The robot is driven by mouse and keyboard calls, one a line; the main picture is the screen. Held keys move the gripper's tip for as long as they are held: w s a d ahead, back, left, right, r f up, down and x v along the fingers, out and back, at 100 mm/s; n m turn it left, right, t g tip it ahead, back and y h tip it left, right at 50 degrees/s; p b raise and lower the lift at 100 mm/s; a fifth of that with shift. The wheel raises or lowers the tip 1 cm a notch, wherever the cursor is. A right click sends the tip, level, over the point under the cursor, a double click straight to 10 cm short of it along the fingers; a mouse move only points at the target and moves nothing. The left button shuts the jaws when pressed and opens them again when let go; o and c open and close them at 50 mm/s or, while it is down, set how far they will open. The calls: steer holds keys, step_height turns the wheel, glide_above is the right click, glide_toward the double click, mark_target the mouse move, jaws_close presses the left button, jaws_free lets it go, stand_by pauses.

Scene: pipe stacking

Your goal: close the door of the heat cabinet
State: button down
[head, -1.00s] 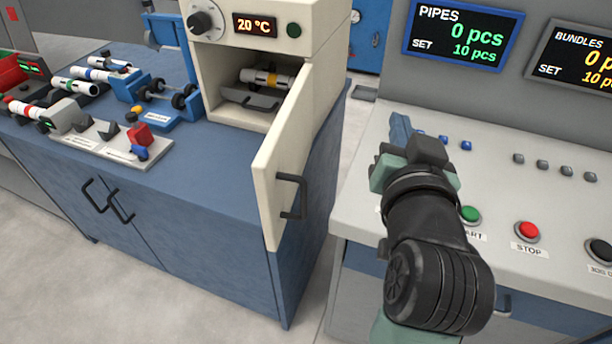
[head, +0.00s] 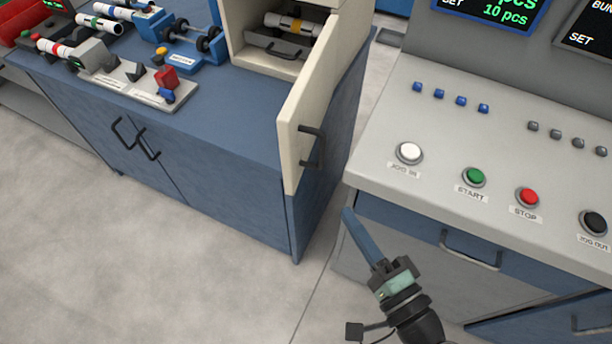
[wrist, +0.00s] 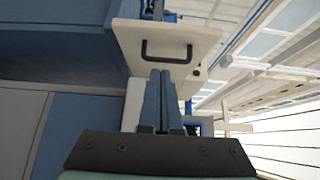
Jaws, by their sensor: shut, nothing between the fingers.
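The heat cabinet (head: 232,27) stands on the blue bench at the top middle of the head view. Its cream door (head: 310,110) is open and swung out toward me, with a dark handle (head: 311,146) on its face.
The control console (head: 420,130) with several buttons stands at the right, its drawer handle (head: 470,250) near my gripper. The floor (head: 170,260) in front is clear.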

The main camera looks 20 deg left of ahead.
mark_target(295, 163)
steer(key=shift+w+a+p, duration=0.25)
steer(key=shift+w+a, duration=0.5)
steer(key=shift+a, duration=0.95)
steer(key=shift+w+a+p, duration=0.25)
steer(key=shift+w+a, duration=0.5)
steer(key=shift+a, duration=0.95)
steer(key=shift+w+a+p, duration=0.25)
steer(key=shift+w+a, duration=0.5)
steer(key=shift+a, duration=0.95)
